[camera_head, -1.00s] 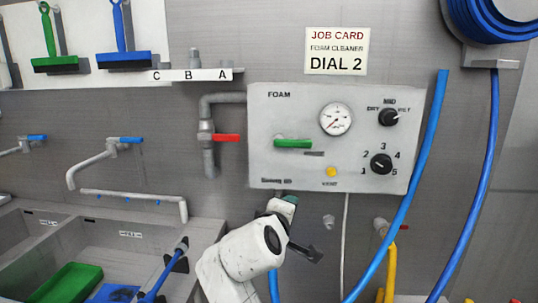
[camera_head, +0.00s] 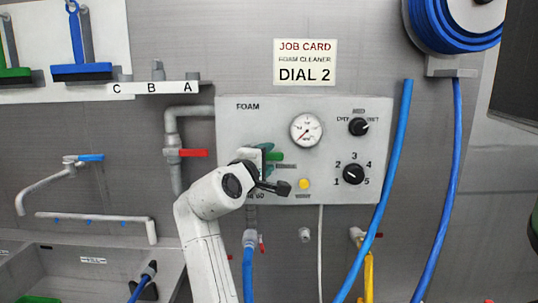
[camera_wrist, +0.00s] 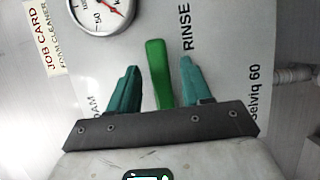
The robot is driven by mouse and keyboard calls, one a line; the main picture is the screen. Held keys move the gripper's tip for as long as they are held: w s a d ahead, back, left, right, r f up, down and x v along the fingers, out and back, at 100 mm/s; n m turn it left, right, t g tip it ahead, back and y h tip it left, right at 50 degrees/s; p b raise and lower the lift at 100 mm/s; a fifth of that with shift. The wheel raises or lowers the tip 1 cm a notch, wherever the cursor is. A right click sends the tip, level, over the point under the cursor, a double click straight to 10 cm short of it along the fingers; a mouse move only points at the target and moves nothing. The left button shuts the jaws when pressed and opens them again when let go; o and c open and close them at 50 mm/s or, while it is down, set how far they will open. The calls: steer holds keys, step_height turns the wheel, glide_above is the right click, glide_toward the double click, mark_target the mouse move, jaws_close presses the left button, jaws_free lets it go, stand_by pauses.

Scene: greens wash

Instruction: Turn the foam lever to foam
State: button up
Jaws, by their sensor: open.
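The foam lever (camera_head: 275,156) is a green handle on the left part of the grey panel (camera_head: 230,120). It lies level and points right in the head view. In the wrist view the lever (camera_wrist: 157,65) stands between the two teal fingers of my gripper (camera_wrist: 158,82), with a visible gap on each side. My gripper (camera_head: 262,156) is open and at the lever in the head view, where my wrist hides part of it. The word RINSE shows right of the lever in the wrist view, and part of FOAM shows at left.
A pressure gauge (camera_head: 306,130), two black dials (camera_head: 353,174) and a yellow button (camera_head: 304,184) are on the same panel. A red-handled valve (camera_head: 185,153) on a pipe is left of it. A blue hose (camera_head: 388,190) hangs at the panel's right edge.

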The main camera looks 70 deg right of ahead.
steer(key=shift+d, duration=1.1)
steer(key=shift+c, duration=0.5)
jaws_close()
